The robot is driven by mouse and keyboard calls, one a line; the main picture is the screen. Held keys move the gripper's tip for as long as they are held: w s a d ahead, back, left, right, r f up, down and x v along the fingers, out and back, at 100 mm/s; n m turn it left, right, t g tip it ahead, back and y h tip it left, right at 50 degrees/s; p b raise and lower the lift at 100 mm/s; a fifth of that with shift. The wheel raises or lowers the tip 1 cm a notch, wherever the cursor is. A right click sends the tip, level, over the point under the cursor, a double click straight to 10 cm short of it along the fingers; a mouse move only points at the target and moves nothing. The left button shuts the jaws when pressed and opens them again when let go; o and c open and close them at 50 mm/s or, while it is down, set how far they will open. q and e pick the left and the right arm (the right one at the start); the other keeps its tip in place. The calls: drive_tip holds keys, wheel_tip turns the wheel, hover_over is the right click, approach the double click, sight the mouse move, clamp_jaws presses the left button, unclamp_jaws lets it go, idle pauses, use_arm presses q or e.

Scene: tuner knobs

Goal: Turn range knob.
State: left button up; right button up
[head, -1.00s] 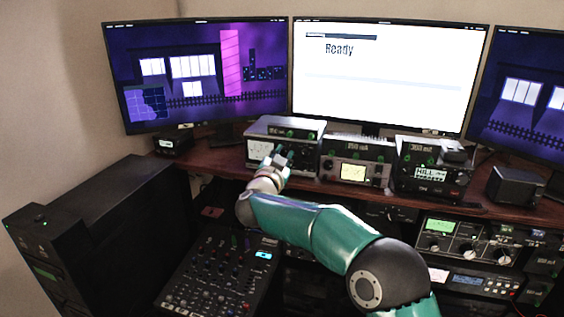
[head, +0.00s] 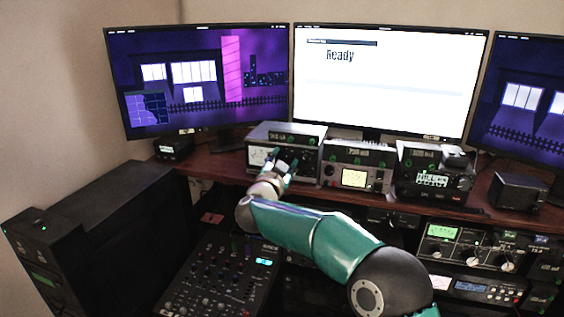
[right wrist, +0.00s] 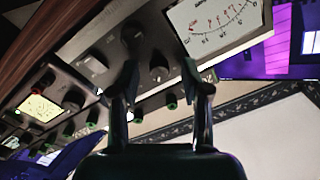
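The leftmost tuner (head: 285,135) is a dark box with a pale meter on its front, on the wooden shelf below the screens. In the right wrist view its meter (right wrist: 222,22) is close, with a dark round knob (right wrist: 158,69), a second dark knob (right wrist: 131,33) and a pale knob (right wrist: 93,65). No readable label shows which is the range knob. My right gripper (right wrist: 159,66) is open at the front of this tuner. Its fingertips stand apart on either side of the first dark knob in the picture; contact cannot be told. My left gripper is out of view.
Two more tuners, a middle one (head: 357,160) and a right one (head: 432,172), stand close by on the shelf. Screens (head: 390,80) rise behind. A black speaker (head: 516,190) stands at right.

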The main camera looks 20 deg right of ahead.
drive_tip(key=v, duration=1.2)
